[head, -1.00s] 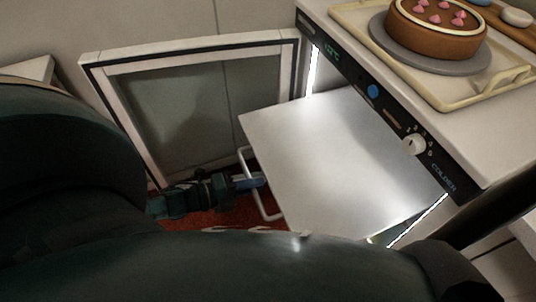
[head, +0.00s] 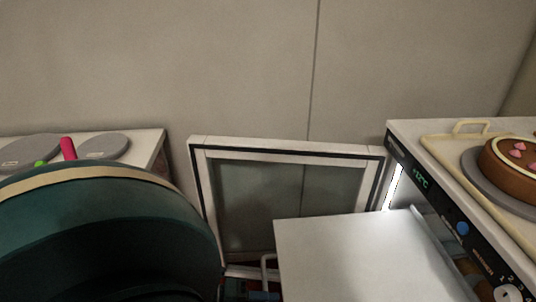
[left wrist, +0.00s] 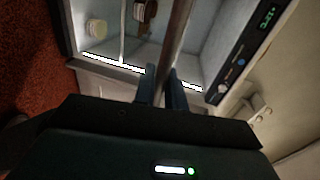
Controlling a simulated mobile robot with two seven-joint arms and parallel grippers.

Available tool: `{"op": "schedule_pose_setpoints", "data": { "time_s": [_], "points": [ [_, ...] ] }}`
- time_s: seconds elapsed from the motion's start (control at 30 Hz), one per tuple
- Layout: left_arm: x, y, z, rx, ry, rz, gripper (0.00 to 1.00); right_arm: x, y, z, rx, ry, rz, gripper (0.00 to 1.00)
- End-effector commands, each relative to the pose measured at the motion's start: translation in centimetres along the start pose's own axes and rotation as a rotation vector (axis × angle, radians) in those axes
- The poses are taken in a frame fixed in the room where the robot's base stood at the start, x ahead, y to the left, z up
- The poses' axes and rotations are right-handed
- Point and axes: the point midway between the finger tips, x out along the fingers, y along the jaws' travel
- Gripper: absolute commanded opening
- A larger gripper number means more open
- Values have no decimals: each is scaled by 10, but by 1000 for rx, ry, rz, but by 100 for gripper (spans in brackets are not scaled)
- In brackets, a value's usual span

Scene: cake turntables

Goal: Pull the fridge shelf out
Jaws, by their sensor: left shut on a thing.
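The flat pale fridge shelf (head: 345,260) juts far out of the fridge (head: 440,200) in the head view, and its raised back edge shows just in front of the fridge opening. Its white handle (head: 267,268) is at its left edge. My left gripper (head: 262,295) is at the handle, mostly cut off by the bottom of the view. In the left wrist view, my left gripper's fingers (left wrist: 163,85) are closed with the shelf, seen nearly edge-on as a dark bar, rising beyond them. The grip itself is partly hidden. My right gripper is not in view.
The fridge door (head: 285,149) stands open left of the shelf. A cake (head: 510,160) on a tray sits on the fridge top. A counter with turntables (head: 104,146) is at left.

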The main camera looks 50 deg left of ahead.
Motion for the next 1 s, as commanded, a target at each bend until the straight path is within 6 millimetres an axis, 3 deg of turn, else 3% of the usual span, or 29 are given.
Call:
{"op": "schedule_pose_setpoints", "data": {
  "time_s": [0.1,0.13,0.33,0.67,1.0],
  "points": [
    [0,1,2,0,-6,4,0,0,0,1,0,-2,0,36],
    [0,1,2,0,-6,4,13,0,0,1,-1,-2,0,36],
    [0,0,1,0,-4,2,30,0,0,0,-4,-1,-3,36],
    [-7,0,0,-2,-2,3,30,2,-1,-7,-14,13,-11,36],
    [-61,0,0,-2,-3,5,30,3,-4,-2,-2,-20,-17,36]
  ]
}}
